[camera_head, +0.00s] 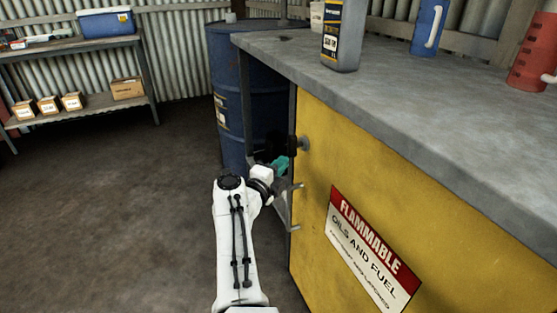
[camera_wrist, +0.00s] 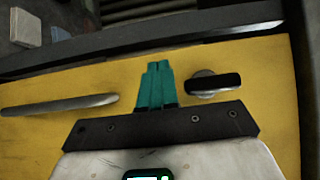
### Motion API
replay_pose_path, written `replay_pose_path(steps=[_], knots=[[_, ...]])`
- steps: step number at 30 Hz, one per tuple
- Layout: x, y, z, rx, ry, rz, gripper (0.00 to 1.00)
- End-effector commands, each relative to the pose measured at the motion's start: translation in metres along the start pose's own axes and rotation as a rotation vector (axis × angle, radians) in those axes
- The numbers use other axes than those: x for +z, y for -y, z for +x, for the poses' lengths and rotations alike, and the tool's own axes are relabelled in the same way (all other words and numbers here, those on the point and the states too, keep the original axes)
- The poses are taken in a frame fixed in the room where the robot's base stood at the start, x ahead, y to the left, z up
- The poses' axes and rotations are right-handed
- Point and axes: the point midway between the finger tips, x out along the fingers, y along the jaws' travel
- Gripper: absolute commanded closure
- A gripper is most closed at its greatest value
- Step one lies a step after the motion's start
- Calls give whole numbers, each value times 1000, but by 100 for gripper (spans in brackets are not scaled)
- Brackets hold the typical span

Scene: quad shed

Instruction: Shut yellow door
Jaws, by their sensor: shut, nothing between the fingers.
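The yellow door (camera_head: 345,150) fills the lower right of the head view, below the grey bench top, with a red and white "FLAMMABLE" sign (camera_head: 370,250) on it. How far it stands open is hard to tell. My gripper (camera_head: 281,163) is by that edge, near both. In the wrist view my teal fingers (camera_wrist: 155,66) are together and empty over the yellow door (camera_wrist: 60,82), between the bar handle (camera_wrist: 60,105) and the dark latch knob (camera_wrist: 213,84). Contact cannot be told.
The grey bench top (camera_head: 430,110) overhangs the door and carries a grey bottle (camera_head: 343,40), a blue jug (camera_head: 428,28) and a red jug (camera_head: 535,55). A blue barrel (camera_head: 228,90) stands behind my gripper. The floor (camera_head: 110,190) at left is clear, with a shelf (camera_head: 75,47) beyond.

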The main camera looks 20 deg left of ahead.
Motion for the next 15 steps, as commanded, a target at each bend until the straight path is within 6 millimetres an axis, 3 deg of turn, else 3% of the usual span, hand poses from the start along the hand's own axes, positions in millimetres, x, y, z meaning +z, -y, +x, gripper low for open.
replay_pose_path(steps=[15], knots=[[54,-1,-65,1,9,0,100]])
